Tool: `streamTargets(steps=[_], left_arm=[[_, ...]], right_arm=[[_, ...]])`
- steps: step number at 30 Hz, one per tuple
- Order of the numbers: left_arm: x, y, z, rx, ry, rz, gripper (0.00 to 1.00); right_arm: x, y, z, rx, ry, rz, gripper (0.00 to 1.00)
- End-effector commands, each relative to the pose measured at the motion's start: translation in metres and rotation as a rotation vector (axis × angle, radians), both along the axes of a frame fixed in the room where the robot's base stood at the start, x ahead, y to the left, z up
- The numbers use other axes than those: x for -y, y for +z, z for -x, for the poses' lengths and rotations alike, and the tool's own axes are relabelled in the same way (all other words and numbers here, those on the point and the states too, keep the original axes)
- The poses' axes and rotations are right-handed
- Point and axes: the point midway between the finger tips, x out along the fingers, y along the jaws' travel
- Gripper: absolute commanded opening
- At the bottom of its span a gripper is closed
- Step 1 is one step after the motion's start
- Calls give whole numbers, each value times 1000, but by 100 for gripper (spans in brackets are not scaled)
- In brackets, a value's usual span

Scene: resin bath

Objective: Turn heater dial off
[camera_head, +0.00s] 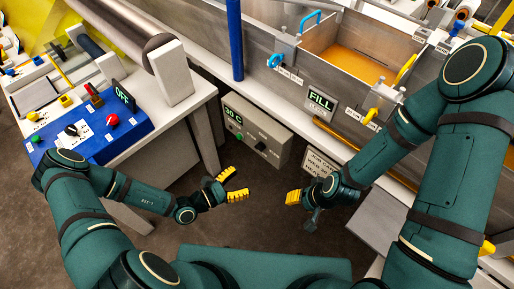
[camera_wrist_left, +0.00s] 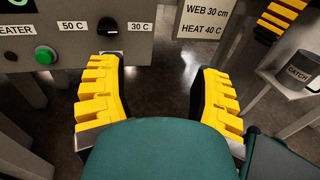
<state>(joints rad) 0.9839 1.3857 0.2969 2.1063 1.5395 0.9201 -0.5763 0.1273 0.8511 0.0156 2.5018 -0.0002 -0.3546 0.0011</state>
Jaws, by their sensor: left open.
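The grey heater box (camera_head: 284,155) stands under the bench with a green "30 C" display (camera_head: 232,115). Its black dial (camera_head: 260,146) is on the front face. In the left wrist view the dial (camera_wrist_left: 107,24) sits between the "50 C" and "30 C" labels, beside a green button (camera_wrist_left: 46,55). The dial's exact pointing is too small to tell. My left gripper (camera_head: 238,184) is open and empty, in front of and below the box, apart from the dial. Its two yellow fingers (camera_wrist_left: 155,80) are spread in the wrist view. My right gripper (camera_head: 293,198) is to the right; its opening is unclear.
A sign (camera_wrist_left: 207,20) reads "WEB 30 cm, HEAT 40 C". A grey "CATCH" cup (camera_wrist_left: 296,72) is at the right. A blue control box (camera_head: 108,128) with an "OFF" display stands left. The resin bath (camera_head: 350,55) is above. Floor between the grippers is clear.

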Motion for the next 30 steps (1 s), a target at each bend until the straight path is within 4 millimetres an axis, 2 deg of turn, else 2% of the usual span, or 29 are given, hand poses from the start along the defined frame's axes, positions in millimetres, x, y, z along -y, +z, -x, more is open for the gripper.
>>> streamTargets(steps=[1, 4, 8, 14, 24, 30], left_arm=[[-13, -3, -10, -7, 92, 29, 64], [-33, -7, -23, -12, 216, 59, 64], [-39, -9, -31, -12, 267, 69, 64], [-23, -9, -51, -11, 264, 71, 64], [19, -10, -103, -12, 261, 69, 64], [36, -9, -126, -12, 262, 69, 64]], right_arm=[[0, 1, 0, -1, 0, 0, 47], [0, 1, 0, -1, 0, 0, 47], [0, 0, 0, -1, 0, 0, 47], [0, -5, -1, 1, 0, 0, 47], [1, -19, -3, 8, -2, 1, 47], [1, -25, -5, 12, -2, 3, 47]])
